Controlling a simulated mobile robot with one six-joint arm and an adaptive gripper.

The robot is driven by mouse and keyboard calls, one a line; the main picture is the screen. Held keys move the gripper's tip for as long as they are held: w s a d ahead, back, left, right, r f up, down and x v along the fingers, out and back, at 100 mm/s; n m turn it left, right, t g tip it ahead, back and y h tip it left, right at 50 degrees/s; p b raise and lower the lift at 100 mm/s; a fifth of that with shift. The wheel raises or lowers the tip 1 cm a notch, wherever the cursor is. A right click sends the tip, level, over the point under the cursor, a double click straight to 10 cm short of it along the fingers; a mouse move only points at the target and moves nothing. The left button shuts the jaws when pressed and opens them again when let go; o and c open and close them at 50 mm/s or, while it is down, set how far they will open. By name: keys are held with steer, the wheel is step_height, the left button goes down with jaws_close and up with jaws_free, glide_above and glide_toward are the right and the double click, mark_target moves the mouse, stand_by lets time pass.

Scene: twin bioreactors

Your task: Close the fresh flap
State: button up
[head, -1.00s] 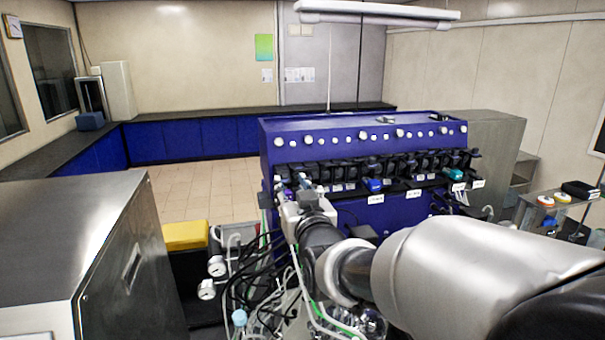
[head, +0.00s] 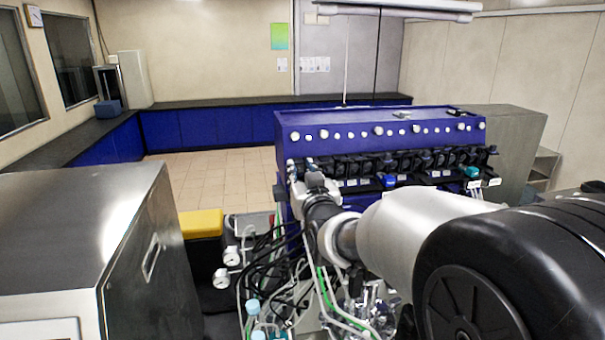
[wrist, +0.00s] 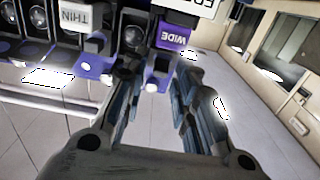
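The blue bioreactor unit (head: 355,118) stands ahead with a row of black pump heads (head: 410,160) along its front. In the wrist view, black pump heads (wrist: 131,31) carry a white block marked THIN (wrist: 85,14) and a purple block marked WIDE (wrist: 173,38). A white label (wrist: 200,6) above is cut off by the frame. I cannot tell which flap is the fresh one or whether it is open. My gripper (wrist: 158,82) is open and empty, its fingertips just short of the WIDE block at the row's end.
Black cables and clear tubes (head: 275,265) hang below the unit's left end, close to my arm. A steel cabinet (head: 80,235) stands at the left front, with a yellow box (head: 201,223) beyond it. The tiled floor (head: 225,180) behind is clear.

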steer(key=shift+c, duration=1.4)
steer(key=shift+f+b, duration=0.1)
steer(key=shift+b, duration=0.3)
steer(key=shift+f+b, duration=0.25)
steer(key=shift+b, duration=0.9)
steer(key=t+b, duration=0.1)
steer(key=b, duration=0.1)
steer(key=shift+f+b, duration=0.15)
steer(key=shift+b, duration=0.75)
steer(key=shift+r, duration=0.25)
steer(key=o, duration=0.7)
